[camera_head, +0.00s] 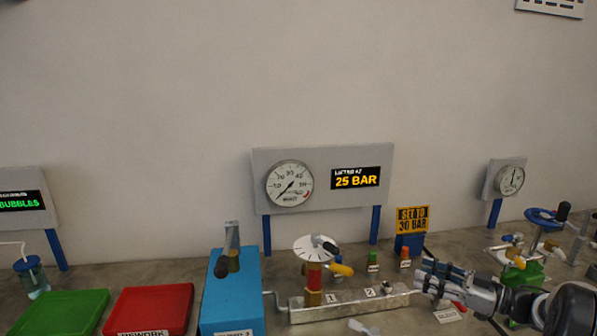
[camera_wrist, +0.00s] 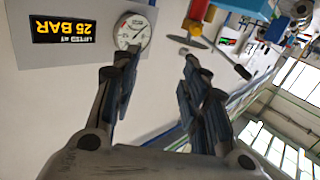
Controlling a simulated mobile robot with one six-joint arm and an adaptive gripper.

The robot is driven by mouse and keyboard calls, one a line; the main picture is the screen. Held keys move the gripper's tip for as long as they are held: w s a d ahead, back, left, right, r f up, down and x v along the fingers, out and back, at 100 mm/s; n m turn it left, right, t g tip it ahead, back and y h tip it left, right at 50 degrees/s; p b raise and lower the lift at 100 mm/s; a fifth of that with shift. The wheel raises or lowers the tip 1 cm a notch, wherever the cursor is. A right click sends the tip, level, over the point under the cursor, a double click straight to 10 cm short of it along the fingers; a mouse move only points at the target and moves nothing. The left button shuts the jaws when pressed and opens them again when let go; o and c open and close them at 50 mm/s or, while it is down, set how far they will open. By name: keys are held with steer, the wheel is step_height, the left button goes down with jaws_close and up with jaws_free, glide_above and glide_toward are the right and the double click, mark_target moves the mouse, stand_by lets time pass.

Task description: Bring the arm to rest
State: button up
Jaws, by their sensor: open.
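My gripper (camera_head: 424,279) is at the lower right of the head view, over the right end of the metal manifold block (camera_head: 340,308) with valves. Its fingers point left. In the wrist view my gripper (camera_wrist: 158,62) shows two fingers spread apart with nothing between them. Whether the fingers touch the block cannot be told. My arm reaches in from the right edge.
A gauge panel (camera_head: 323,172) reading 25 BAR stands behind the block. A yellow sign (camera_head: 412,220) says SET TO 30 BAR. A blue box (camera_head: 230,295), red tray (camera_head: 150,308) and green tray (camera_head: 62,312) lie left. A blue-wheeled valve (camera_head: 548,218) stands right.

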steer(key=w+a+r+m+t+h, duration=0.25)
steer(key=w+r+t+h, duration=0.4)
steer(key=r, duration=0.75)
steer(key=s+r+m+g+h, duration=0.2)
steer(key=s+r+m+h, duration=0.25)
steer(key=r+h, duration=0.3)
steer(key=s+a+f+m+g, duration=0.1)
steer(key=s+a+f+g, duration=0.2)
steer(key=s, duration=1)
steer(key=s+a+f+m+g, duration=0.1)
steer(key=s+a+f+g, duration=0.3)
steer(key=s, duration=0.9)
steer(key=s+a+f+m+g, duration=0.1)
steer(key=s+a+f+g, duration=0.3)
steer(key=s+a+f, duration=0.4)
steer(key=s+a, duration=0.2)
steer(key=s, duration=0.4)
steer(key=shift+f, duration=0.3)
